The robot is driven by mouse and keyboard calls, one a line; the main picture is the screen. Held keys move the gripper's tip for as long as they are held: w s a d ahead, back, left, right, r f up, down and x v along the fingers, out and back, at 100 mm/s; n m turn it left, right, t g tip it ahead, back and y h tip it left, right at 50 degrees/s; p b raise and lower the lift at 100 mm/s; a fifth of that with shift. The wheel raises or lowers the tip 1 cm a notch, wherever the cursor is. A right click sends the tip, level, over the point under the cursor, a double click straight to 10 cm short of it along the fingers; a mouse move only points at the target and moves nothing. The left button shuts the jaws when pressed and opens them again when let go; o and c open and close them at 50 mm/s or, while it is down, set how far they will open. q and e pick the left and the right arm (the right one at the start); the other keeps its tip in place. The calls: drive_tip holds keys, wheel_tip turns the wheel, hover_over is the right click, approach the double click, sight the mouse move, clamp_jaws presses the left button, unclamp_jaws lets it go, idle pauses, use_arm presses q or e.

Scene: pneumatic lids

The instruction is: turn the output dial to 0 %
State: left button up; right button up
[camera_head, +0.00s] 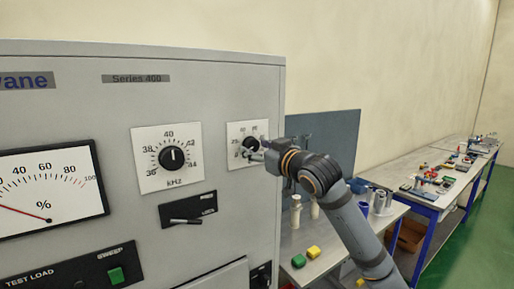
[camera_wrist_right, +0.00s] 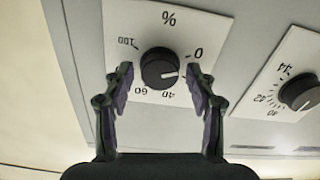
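The output dial is a round black knob on a white plate marked in %. In the right wrist view the knob (camera_wrist_right: 160,68) appears upside down, its white line pointing right, a little past the 0 mark on the 20–40 side. In the head view the knob (camera_head: 250,144) is partly hidden by my right gripper (camera_head: 254,152). In the wrist view my right gripper (camera_wrist_right: 161,82) is open, with one finger on each side of the knob and a visible gap on both sides. My left gripper is not in view.
The kHz dial (camera_head: 172,157) sits left of the output dial, above a black lever switch (camera_head: 187,208). A % meter (camera_head: 48,188) has its red needle at the low end. A bench (camera_head: 325,262) with yellow and green blocks stands right of the cabinet.

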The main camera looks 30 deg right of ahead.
drive_tip(key=c, duration=0.9)
drive_tip(key=shift+r+n+p, duration=0.1)
drive_tip(key=shift+n+p, duration=0.35)
drive_tip(key=shift+n, duration=0.05)
drive_tip(key=shift+c, duration=0.2)
drive_tip(key=o, duration=1.2)
wheel_tip(320, 180, up, 10)
drive_tip(key=shift+f, duration=0.1)
drive_tip(key=shift+f, duration=0.1)
